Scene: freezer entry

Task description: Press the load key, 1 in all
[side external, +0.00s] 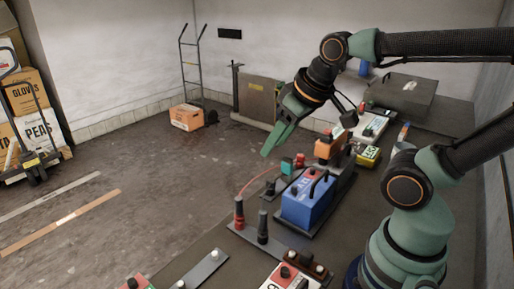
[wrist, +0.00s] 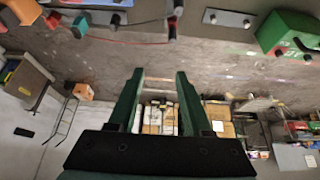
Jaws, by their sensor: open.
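My gripper (side external: 277,140) is in the air left of and above the bench in the side view, its green fingers pointing down and left. In the wrist view the gripper (wrist: 159,76) shows two separated fingers with nothing between them. The load key cannot be told apart for certain. A red and white box (side external: 282,277) with a dark and red top stands at the bottom of the side view. A blue battery (side external: 305,203) with a black handle stands at mid-bench. An orange device (side external: 329,147) stands behind it. The gripper touches none of these.
Red and black clamps (side external: 239,214) stand beside the battery with a red cable. A metal strip (side external: 204,269) lies at the front. A yellow box (side external: 368,156) and a grey case (side external: 400,96) are farther back.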

